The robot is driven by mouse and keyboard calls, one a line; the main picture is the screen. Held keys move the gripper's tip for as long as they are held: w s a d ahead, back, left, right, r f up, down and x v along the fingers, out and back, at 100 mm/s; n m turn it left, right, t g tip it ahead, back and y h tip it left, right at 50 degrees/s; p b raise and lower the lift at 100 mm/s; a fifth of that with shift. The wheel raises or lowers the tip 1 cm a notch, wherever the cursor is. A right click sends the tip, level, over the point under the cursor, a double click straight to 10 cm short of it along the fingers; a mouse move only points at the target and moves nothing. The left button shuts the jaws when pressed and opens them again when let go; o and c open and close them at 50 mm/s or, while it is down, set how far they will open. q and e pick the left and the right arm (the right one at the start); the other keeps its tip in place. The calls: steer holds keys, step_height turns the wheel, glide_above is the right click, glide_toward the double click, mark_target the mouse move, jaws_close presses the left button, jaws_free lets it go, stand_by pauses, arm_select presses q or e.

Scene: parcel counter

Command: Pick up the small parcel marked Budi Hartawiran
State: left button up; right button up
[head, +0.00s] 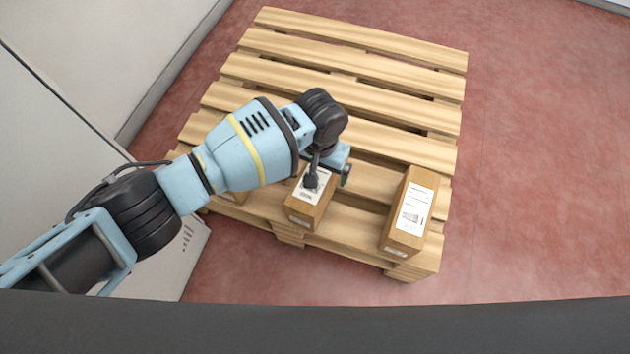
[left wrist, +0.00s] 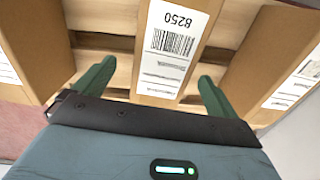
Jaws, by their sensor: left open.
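Three brown cardboard parcels with white labels lie on the wooden pallet. The middle parcel (head: 304,214) is partly hidden by my left gripper (head: 329,177), which is over its far end. In the left wrist view, my left gripper (left wrist: 156,76) is open, with one green finger on each side of the middle parcel (left wrist: 176,45). Its label shows a barcode and "8250", upside down. The right parcel (head: 408,213) is fully visible. The left parcel (head: 236,197) is mostly hidden behind my arm. I cannot read the name Budi Hartawiran on any label. My right gripper is not in view.
The parcels lie along the near side of the slatted pallet (head: 355,48); its far slats are bare. A pale wall or cabinet (head: 60,150) stands at the left. Red floor (head: 545,160) is clear at the right. In the wrist view, neighbouring parcels flank the fingers.

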arm_select(q)
steer(key=shift+f, duration=0.45)
steer(key=shift+f+b, duration=0.6)
steer(key=shift+f, duration=0.25)
steer(key=shift+a+f, duration=0.1)
steer(key=shift+f, duration=0.15)
step_height(320, 180, down, 5)
steer(key=b, duration=0.3)
steer(key=shift+s+a+r, duration=0.1)
steer(key=shift+a, duration=0.05)
steer(key=shift+r, duration=0.1)
steer(key=shift+c, duration=0.5)
steer(key=c, duration=1.4)
